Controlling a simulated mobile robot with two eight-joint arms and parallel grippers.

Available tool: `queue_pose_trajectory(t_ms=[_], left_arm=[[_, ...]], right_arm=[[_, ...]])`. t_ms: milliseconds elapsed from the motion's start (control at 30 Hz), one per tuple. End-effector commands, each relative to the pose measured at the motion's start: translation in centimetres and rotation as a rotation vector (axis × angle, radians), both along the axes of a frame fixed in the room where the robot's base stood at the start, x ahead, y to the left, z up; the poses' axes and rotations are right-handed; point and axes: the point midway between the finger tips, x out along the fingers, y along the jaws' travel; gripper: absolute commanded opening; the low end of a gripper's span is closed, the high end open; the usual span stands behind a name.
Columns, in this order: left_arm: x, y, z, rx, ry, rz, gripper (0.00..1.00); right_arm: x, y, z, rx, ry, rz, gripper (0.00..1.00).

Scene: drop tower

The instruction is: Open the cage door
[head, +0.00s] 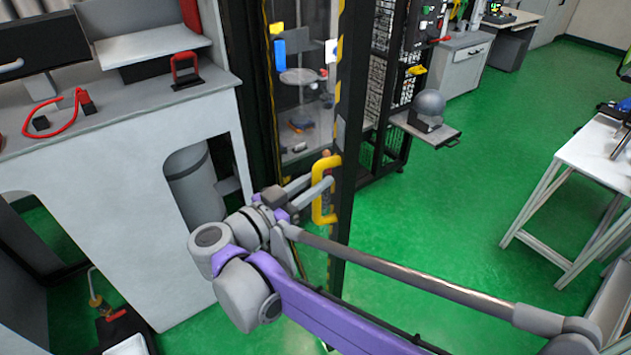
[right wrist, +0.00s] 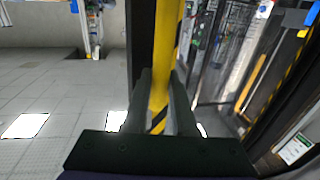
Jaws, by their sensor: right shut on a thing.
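The cage door (head: 346,120) shows in the head view as a tall dark frame edge with yellow and black striped tape. I cannot tell for sure how far it stands from its frame. Its yellow handle (head: 318,200) is a vertical bar bent at both ends. My right gripper (head: 328,184) reaches it from the left and is shut on it. In the right wrist view the yellow handle (right wrist: 165,60) runs upright between the two dark fingers of my right gripper (right wrist: 165,92). My left gripper is in neither view.
Inside the cage are a round plate (head: 302,77) and a blue block (head: 280,53). A grey desk (head: 120,115) stands close on the left. A shelf (head: 440,133) with a grey dome juts out behind. Green floor (head: 450,210) is clear up to the white table (head: 600,150).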

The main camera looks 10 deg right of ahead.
Motion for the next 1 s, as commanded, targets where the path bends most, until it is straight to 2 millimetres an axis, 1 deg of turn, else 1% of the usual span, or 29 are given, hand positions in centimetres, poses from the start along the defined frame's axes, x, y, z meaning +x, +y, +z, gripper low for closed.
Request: queue_pose_trajectory(t_ms=[33, 67, 100, 200, 467, 567, 667, 900, 1000], left_arm=[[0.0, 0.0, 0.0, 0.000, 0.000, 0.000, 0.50], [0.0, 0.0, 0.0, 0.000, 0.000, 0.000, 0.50], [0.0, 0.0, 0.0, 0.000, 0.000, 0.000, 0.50], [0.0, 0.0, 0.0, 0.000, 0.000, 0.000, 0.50], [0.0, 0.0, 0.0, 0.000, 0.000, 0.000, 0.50], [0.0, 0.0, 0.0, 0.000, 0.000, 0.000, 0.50], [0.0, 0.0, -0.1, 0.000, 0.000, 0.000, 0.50], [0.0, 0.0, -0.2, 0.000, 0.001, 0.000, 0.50], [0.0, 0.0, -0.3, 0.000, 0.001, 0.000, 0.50]], right_arm=[[0.2, 0.1, 0.3, -0.005, -0.004, 0.007, 0.00], [0.2, 0.1, 0.3, -0.005, -0.004, 0.007, 0.30], [0.2, 0.1, 0.3, -0.005, -0.004, 0.007, 0.37], [0.2, 0.1, 0.2, -0.003, -0.002, 0.005, 0.55], [0.1, 0.1, 0.1, -0.002, -0.001, 0.002, 0.55], [-0.2, 0.4, 0.1, -0.002, -0.001, 0.003, 0.55], [-0.9, 1.5, 0.1, 0.000, -0.001, 0.005, 0.55], [-4.0, 5.3, 0.1, -0.001, -0.002, 0.007, 0.55], [-5.1, 6.7, 0.1, -0.001, -0.002, 0.007, 0.55]])
